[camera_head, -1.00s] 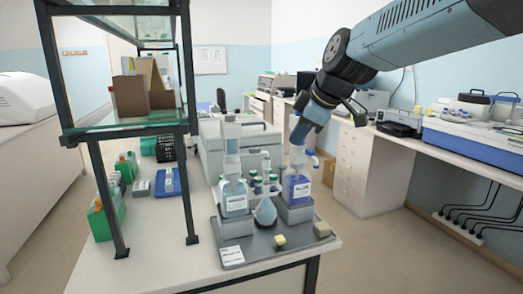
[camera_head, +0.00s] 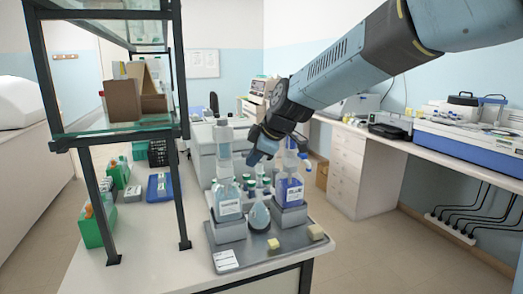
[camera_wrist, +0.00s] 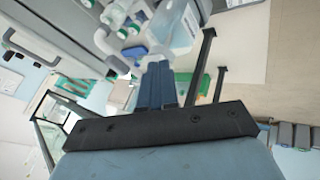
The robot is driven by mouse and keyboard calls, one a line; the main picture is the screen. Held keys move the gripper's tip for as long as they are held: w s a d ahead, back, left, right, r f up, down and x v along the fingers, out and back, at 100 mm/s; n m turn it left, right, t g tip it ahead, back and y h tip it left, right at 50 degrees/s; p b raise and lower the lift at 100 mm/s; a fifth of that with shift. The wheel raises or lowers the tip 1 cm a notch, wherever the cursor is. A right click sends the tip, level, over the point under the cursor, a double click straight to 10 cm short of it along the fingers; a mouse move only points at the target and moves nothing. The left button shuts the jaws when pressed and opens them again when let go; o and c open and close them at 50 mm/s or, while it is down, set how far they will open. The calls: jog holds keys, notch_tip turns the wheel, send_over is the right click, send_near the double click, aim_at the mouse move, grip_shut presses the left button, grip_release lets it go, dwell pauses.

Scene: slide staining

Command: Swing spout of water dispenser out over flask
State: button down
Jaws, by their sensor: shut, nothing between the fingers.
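Two bottle-top dispensers stand on grey blocks: a left one with pale, nearly clear liquid (camera_head: 228,203) and a right one with blue-violet liquid (camera_head: 289,191). I cannot read their labels, but the pale one looks like water. The flask (camera_head: 259,216), round with pale blue liquid, stands between them at the front. My gripper (camera_head: 254,158) is above and behind the flask, between the dispenser tops. In the wrist view its blue fingers (camera_wrist: 157,86) are shut and empty, close to a small blue part (camera_wrist: 134,52) by a clear bottle (camera_wrist: 178,27). Whether they touch is unclear.
A grey tray (camera_head: 238,255) carries the setup, with small yellowish blocks (camera_head: 273,244) at its front. Several green-capped bottles stand behind the flask. A dark-framed glass shelf (camera_head: 120,134) rises on the left. A grey machine (camera_head: 203,150) stands behind.

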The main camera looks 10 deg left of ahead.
jog(key=w, duration=0.1)
jog(key=w+a, duration=0.1)
jog(key=w, duration=0.1)
jog(key=shift+w+r, duration=0.1)
dwell(0.3)
jog(key=shift+w, duration=1.1)
jog(key=shift+s, duration=0.1)
